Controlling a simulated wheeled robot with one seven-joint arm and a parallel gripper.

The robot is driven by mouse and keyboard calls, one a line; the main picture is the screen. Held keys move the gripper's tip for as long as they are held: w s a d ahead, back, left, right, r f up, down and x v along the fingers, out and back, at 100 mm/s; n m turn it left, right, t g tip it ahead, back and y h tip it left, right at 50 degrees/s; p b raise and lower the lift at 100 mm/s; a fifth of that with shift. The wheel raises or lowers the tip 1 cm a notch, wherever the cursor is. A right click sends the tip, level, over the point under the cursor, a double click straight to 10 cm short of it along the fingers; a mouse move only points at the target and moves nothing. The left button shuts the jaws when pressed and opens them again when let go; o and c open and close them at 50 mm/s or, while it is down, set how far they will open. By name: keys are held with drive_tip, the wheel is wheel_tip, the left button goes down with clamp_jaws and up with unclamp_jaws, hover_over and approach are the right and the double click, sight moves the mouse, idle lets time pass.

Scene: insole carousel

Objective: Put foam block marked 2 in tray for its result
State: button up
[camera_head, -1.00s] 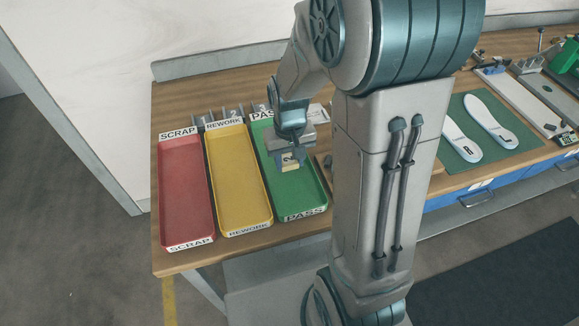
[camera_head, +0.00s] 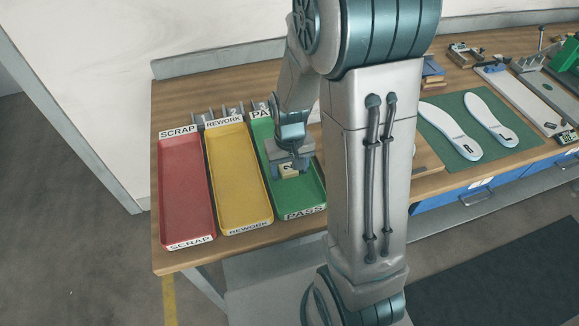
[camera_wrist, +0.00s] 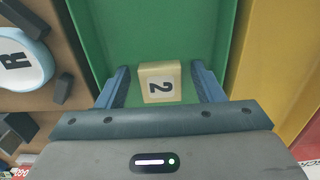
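The foam block marked 2 (camera_head: 288,170) is a small cream block in the green PASS tray (camera_head: 309,200). In the wrist view the block (camera_wrist: 160,84) shows its black 2 turned sideways, with the green tray floor (camera_wrist: 155,30) around it. My gripper (camera_wrist: 160,72) has a finger on each side of the block, with a visible gap on both sides. In the head view my gripper (camera_head: 288,163) is low over the tray and partly hides the block. The yellow REWORK tray (camera_head: 238,180) and red SCRAP tray (camera_head: 186,195) are empty.
Grey numbered holders (camera_head: 232,112) stand behind the trays. A green mat (camera_head: 462,145) with two white insoles marked R and L lies to the right. My arm hides part of the bench between. The tray walls are close to my fingers.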

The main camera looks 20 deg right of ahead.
sight(290, 171)
wheel_tip(290, 171, up, 11)
drive_tip(key=s+r+t, duration=0.3)
drive_tip(key=s+r, duration=0.4)
drive_tip(key=s, duration=0.5)
drive_tip(key=shift+s, duration=0.15)
idle(0.6)
